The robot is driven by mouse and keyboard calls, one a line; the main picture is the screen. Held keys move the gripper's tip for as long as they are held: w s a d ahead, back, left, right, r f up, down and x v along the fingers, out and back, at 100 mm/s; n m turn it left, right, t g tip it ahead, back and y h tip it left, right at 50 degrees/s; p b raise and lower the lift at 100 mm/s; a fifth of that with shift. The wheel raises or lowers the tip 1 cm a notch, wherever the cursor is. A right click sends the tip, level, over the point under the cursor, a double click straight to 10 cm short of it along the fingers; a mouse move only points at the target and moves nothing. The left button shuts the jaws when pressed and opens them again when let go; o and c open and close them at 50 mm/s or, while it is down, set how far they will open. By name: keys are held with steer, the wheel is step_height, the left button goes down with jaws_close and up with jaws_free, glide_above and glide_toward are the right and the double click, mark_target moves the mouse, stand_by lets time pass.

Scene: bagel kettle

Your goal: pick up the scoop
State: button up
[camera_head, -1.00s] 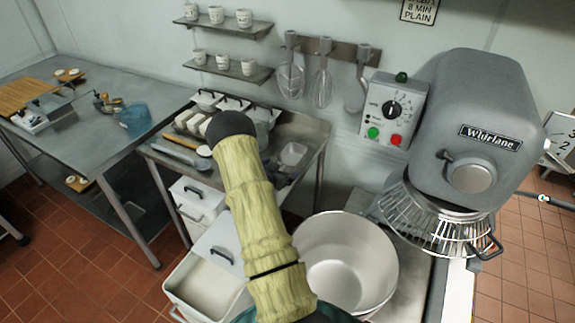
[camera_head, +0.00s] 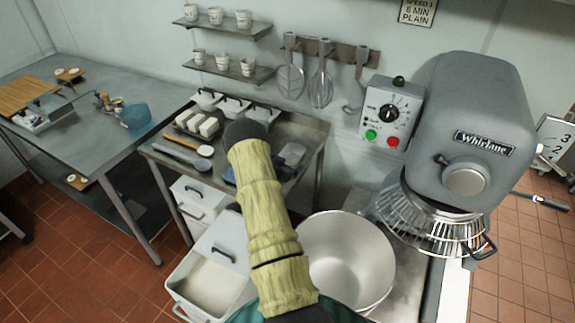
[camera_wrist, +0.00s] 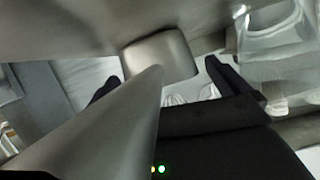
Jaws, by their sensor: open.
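In the wrist view, my gripper (camera_wrist: 158,76) shows as two dark fingers spread apart. A smooth grey rounded piece (camera_wrist: 160,52) shows between and beyond them, and a large grey tapered shape crosses the near left. I cannot tell whether either is the scoop, or whether a finger touches it. My forearm hides the gripper in the head view.
The steel table (camera_head: 170,160) holds white blocks (camera_head: 196,123), lidded containers and a long grey utensil (camera_head: 180,152). An open white bin (camera_head: 210,280) stands below. A large steel bowl (camera_head: 345,262) and the grey mixer (camera_head: 470,120) are at the right.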

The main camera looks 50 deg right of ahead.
steer(key=shift+a, duration=0.1)
steer(key=c, duration=1.1)
steer(key=shift+o, duration=0.2)
steer(key=shift+w, duration=0.1)
step_height(320, 180, up, 10)
steer(key=b, duration=0.3)
